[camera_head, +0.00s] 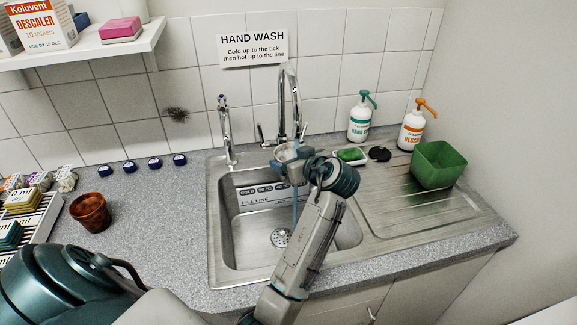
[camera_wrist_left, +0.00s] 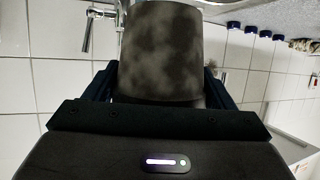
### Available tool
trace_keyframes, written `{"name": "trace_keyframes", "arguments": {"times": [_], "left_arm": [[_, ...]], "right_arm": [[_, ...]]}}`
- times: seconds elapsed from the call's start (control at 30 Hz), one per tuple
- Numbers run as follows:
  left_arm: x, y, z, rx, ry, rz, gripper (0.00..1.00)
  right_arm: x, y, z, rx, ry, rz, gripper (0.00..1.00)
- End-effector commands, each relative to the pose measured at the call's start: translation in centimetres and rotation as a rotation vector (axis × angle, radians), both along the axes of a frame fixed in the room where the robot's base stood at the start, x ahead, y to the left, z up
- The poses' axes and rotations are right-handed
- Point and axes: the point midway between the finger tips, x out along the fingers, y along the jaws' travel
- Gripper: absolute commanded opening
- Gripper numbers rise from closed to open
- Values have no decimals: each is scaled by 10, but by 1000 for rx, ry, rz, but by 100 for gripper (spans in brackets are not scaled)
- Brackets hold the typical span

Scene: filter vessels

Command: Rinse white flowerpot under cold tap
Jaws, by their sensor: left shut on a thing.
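The flowerpot (camera_head: 288,152) is under the spout of the tall curved tap (camera_head: 283,100), above the sink basin (camera_head: 240,245). A thin bluish stream (camera_head: 294,208) shows below the pot, down towards the drain (camera_head: 281,237). The tap has a lever on each side; I cannot tell how each is set. My right gripper is out of view.
A slim second tap (camera_head: 226,135) stands at the sink's back left. A brown pot (camera_head: 91,212) is on the left counter. A green tub (camera_head: 438,165), a green-labelled pump bottle (camera_head: 361,120) and an orange-topped one (camera_head: 411,128) stand right. A wall sign (camera_head: 253,48) hangs behind.

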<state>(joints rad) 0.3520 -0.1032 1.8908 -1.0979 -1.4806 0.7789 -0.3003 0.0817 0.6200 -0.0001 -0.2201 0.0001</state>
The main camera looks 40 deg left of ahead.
Motion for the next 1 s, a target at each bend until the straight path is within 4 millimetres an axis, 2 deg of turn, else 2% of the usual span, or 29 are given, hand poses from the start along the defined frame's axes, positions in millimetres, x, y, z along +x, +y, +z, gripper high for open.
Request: {"name": "trace_keyframes", "arguments": {"times": [0.43,1.0], "left_arm": [[-4,7,0,0,0,-1,54],[2,-3,0,0,0,0,54]], "right_arm": [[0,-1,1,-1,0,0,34],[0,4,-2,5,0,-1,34]]}}
